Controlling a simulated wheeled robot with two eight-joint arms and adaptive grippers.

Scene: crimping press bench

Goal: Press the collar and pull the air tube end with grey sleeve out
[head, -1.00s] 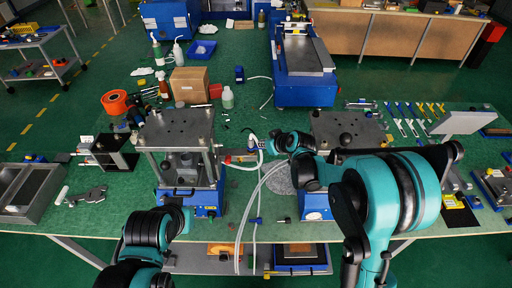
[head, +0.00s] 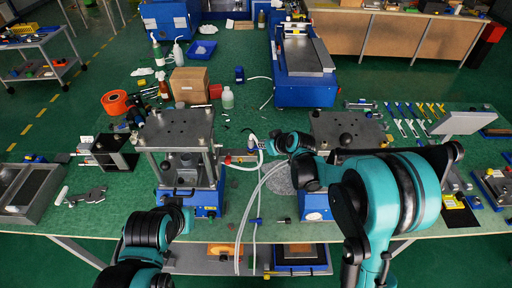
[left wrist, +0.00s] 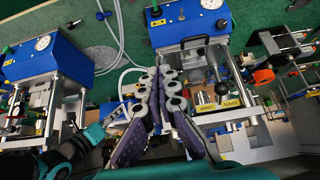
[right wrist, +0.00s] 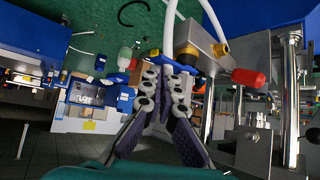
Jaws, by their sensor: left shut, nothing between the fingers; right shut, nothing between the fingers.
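In the right wrist view, my right gripper (right wrist: 168,68) is shut and empty, with its fingertips beside a metal block (right wrist: 206,48). A dark and brass fitting (right wrist: 187,51) sits on the block close to the fingertips. A white air tube (right wrist: 170,22) runs down behind the fingertips, and a second pale tube (right wrist: 213,20) reaches the block's far side. I cannot tell the grey sleeve or the collar clearly. In the head view, the pale tube (head: 243,215) loops over the bench's front edge. My left gripper (left wrist: 160,72) is shut and empty, in front of a blue press base (left wrist: 188,24).
A red knob (right wrist: 248,77) sticks out of the block near my right fingers. Press posts (right wrist: 290,95) stand to their right. In the head view, a press (head: 180,130) stands left of the block. A cardboard box (head: 190,84) and bottles are behind it.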

